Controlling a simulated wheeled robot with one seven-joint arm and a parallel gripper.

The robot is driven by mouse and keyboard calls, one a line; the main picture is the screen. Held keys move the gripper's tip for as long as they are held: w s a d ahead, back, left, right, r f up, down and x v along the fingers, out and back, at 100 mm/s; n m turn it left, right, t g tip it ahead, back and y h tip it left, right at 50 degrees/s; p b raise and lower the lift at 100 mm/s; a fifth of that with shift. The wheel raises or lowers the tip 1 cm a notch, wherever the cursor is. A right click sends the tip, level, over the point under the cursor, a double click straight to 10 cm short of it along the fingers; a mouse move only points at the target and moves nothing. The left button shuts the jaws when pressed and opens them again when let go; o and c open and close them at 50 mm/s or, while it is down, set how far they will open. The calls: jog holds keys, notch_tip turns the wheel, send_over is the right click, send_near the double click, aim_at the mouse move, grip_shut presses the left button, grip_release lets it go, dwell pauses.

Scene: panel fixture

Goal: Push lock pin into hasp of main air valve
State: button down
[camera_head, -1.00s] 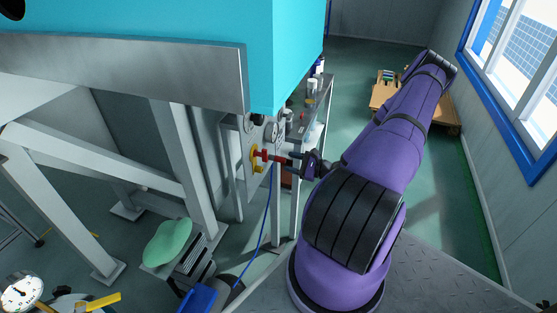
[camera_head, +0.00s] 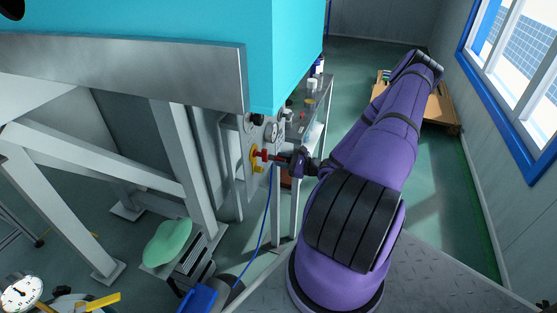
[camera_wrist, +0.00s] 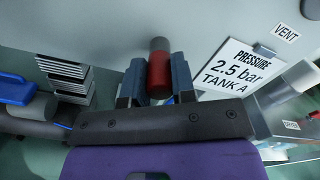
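The main air valve (camera_head: 256,160), with a yellow body and red part, sits on the grey panel left of my gripper in the head view. My gripper (camera_head: 285,159) is close to the panel in front of this valve. In the wrist view, the fingers of my gripper (camera_wrist: 158,85) are on both sides of a red cylinder with a grey-brown end, which appears to be the lock pin (camera_wrist: 158,72). The fingers look shut on it. Its far end points at the panel. The hasp hole is too small to make out, so I cannot tell how deep the pin sits.
A white pressure label (camera_wrist: 240,70) is on the panel right of the pin. Gauges (camera_head: 272,130) and a dark knob (camera_head: 256,119) sit above the valve. A blue hose (camera_head: 266,220) hangs below it. The cyan housing (camera_head: 298,55) overhangs the panel.

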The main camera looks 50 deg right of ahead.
jog(key=c, duration=1.8)
grip_release()
grip_shut()
jog(key=shift+v, duration=1.9)
send_near(284, 161)
jog(key=shift+w+a+f, duration=0.1)
jog(key=shift+w, duration=0.5)
jog(key=shift+w+a+f, duration=0.1)
jog(key=shift+w, duration=0.5)
